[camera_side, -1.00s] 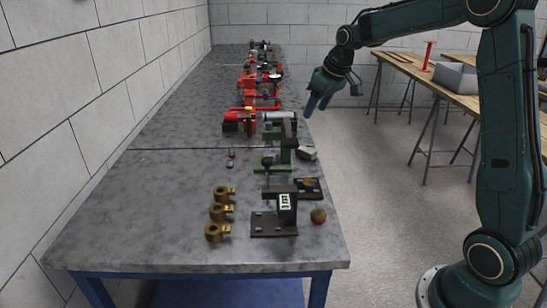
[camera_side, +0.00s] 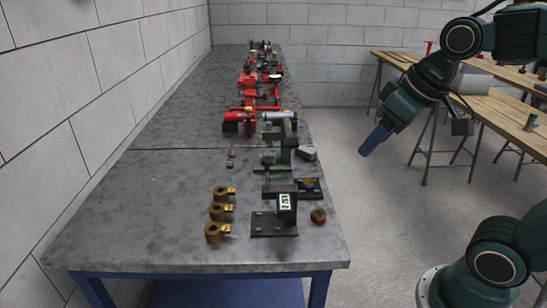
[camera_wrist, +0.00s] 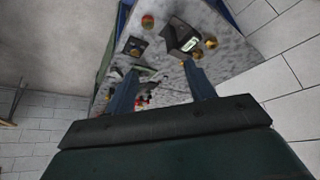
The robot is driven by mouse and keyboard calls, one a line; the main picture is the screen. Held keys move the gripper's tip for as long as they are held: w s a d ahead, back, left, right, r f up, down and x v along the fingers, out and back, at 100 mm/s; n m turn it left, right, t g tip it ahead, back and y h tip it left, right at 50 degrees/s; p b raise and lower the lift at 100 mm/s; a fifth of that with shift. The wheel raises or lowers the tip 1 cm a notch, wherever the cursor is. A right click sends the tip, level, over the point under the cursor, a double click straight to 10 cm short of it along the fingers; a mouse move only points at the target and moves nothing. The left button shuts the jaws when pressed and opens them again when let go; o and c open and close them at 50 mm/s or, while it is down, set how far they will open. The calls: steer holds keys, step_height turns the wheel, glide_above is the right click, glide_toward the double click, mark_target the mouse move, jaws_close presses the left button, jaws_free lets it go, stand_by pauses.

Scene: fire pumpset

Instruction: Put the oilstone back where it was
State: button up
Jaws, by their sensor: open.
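A pale grey, angular block (camera_side: 307,152) lies at the right edge of the long grey bench in the side view. It may be the oilstone, but I cannot tell for sure. My gripper (camera_side: 374,140) hangs right of the bench, in the air over the floor and apart from everything. In the wrist view its two blue fingers (camera_wrist: 160,88) are spread, with nothing held between them. The bench and its parts show beyond the fingers there.
The bench (camera_side: 170,200) carries brass clamps (camera_side: 218,212), a black stand with a display (camera_side: 286,208), a red-green ball (camera_side: 318,215), a green vise (camera_side: 280,145) and red pump parts (camera_side: 240,120). A wooden trestle table (camera_side: 500,110) stands at the right. The bench's left side is mostly clear.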

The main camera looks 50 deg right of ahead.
steer(key=s+a+f, duration=0.1)
steer(key=s+f, duration=0.1)
steer(key=s, duration=0.4)
steer(key=shift+a+f, duration=0.15)
steer(key=shift+f, duration=0.15)
